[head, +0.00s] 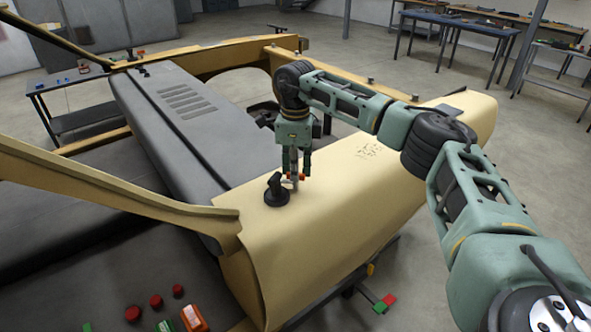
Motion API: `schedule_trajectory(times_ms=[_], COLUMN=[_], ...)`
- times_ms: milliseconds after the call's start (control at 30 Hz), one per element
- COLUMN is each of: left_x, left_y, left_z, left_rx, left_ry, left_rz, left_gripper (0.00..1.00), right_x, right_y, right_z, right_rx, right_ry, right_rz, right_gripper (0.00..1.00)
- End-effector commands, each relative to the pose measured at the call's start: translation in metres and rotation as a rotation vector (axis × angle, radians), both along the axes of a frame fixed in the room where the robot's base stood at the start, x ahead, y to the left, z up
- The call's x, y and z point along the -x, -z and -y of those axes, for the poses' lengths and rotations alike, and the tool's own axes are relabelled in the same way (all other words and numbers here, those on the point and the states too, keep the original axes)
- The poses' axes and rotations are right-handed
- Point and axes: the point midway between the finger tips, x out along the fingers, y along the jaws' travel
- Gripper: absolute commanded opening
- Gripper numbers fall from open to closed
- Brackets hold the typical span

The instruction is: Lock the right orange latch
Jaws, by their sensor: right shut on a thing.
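My right gripper (297,174) points straight down over the tan fender (325,240) of the vehicle shell. Its fingers are shut on a small upright piece with orange on it, the orange latch (301,177), which is mostly hidden between the fingers. A black round-based knob (275,193) stands on the fender just left of the fingertips. I cannot tell whether the latch touches the knob. My left gripper is not in view.
The grey hood (195,120) lies left of the fender. A tan pillar (120,195) crosses the left side. Red buttons (155,300) and an orange box (193,318) are at the bottom left. Workbenches (460,25) stand at the back right, with open floor before them.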

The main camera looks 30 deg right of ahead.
Motion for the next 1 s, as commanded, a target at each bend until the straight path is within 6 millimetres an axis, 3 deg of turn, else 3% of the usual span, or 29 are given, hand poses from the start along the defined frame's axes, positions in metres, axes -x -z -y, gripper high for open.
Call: schedule_trajectory(times_ms=[600, 1000], left_x=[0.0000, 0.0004], left_y=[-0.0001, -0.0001], left_z=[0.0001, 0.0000], left_rx=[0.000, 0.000], left_ry=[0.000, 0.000], left_rz=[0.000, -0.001], left_gripper=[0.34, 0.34], right_x=[-0.0019, -0.0022], right_y=[-0.0032, -0.0037], right_z=[0.0008, 0.0008], right_rx=[0.001, 0.001], right_ry=[-0.572, -0.817], right_rz=[0.009, 0.010], right_gripper=[0.00, 0.00])
